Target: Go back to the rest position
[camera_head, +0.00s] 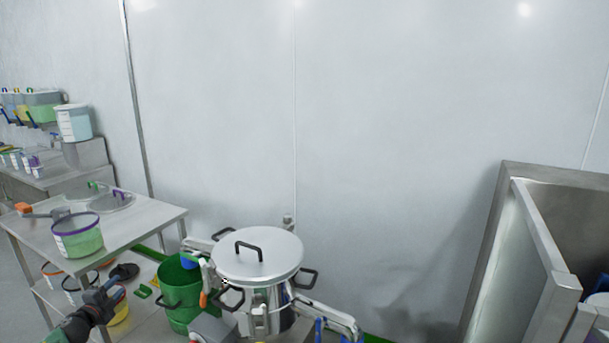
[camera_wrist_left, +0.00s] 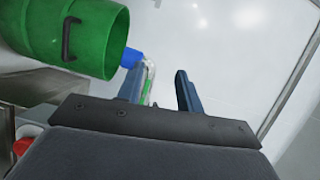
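My left gripper (camera_head: 113,291) is low at the left in the head view, beside the steel table. In the left wrist view its two dark blue fingers (camera_wrist_left: 160,88) stand apart with nothing held between them. A white tube with a green part shows behind the left finger there. I cannot make out my right gripper in either view.
A steel table (camera_head: 150,213) holds a green-filled tub (camera_head: 78,237). A lidded steel pot (camera_head: 257,258) stands at bottom centre, beside a green bucket (camera_head: 178,287), also in the wrist view (camera_wrist_left: 75,38). A steel cabinet (camera_head: 530,245) stands right.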

